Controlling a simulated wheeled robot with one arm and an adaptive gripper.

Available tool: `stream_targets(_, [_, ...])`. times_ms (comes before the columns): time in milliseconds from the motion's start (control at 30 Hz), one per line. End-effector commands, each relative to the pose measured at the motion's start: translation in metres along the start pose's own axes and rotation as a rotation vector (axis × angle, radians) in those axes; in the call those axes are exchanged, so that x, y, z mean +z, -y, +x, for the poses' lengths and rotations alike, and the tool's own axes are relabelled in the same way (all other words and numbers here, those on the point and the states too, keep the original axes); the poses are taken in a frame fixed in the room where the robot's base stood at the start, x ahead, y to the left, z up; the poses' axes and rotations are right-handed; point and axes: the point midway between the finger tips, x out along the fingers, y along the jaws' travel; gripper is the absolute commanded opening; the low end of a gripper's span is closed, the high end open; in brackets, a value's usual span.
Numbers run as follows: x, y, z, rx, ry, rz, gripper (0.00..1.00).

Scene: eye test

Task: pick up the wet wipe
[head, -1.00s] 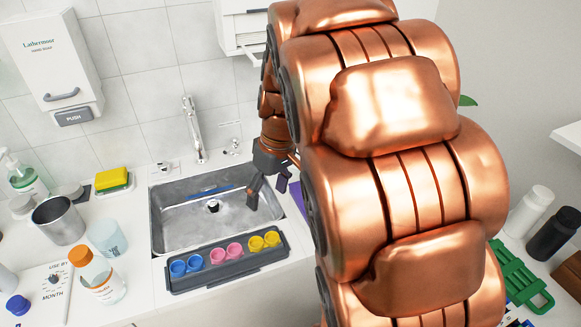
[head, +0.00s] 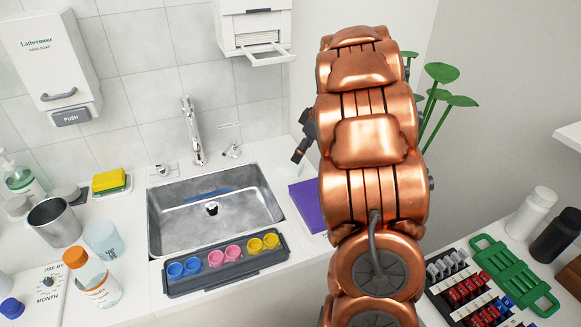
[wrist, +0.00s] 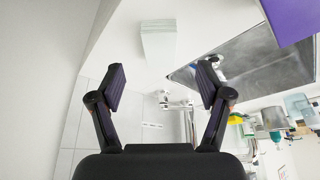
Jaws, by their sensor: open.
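My gripper (wrist: 160,82) is open and empty in the wrist view, its two dark fingers wide apart. A pale, flat, folded-looking piece (wrist: 158,40) lies on the white counter ahead of the fingers, apart from them. It may be the wet wipe, but I cannot tell for sure. In the head view my gripper (head: 301,150) shows only in part, above the counter right of the sink, and my copper arm hides the area behind it.
The sink (head: 180,232) holds a blue strip (head: 207,193). A purple block (head: 308,207) lies right of it. A grey tray (head: 228,277) with coloured cups stands in front. A white wall dispenser (head: 245,25) hangs behind; a plant (head: 440,73) stands right of my arm.

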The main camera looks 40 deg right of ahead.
Motion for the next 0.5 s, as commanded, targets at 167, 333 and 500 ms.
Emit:
stream_targets(167, [-0.001, 0.001, 0.015, -0.003, 0.003, 0.000, 0.77])
stream_targets(333, [-0.001, 0.000, 0.036, -0.005, 0.005, 0.002, 0.77])
stream_targets(500, [-0.001, 0.001, 0.057, -0.004, 0.003, 0.001, 0.77])
